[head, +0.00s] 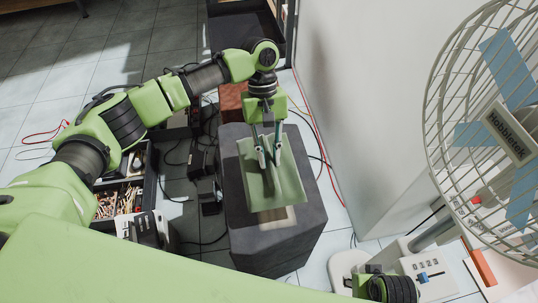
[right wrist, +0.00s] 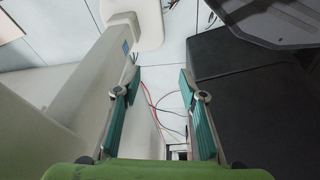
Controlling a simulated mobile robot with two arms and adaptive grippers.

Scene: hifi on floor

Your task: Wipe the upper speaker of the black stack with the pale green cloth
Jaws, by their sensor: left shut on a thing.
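The black stack (head: 300,237) stands in the middle of the head view, with its dark upper speaker facing up. The pale green cloth (head: 282,190) lies over or just above the middle of that top, and I cannot tell whether it touches. A pale beige patch (head: 278,217) shows on the top past the cloth's lower edge. My left gripper (head: 268,158) is shut on the cloth from above. My right gripper (right wrist: 160,82) is open and empty in the right wrist view, with dark boxes beside it on the right.
A white fan (head: 490,125) stands at the right, its base near my right arm. A crate of small items (head: 122,200), cables and black boxes lie on the tiled floor at the left.

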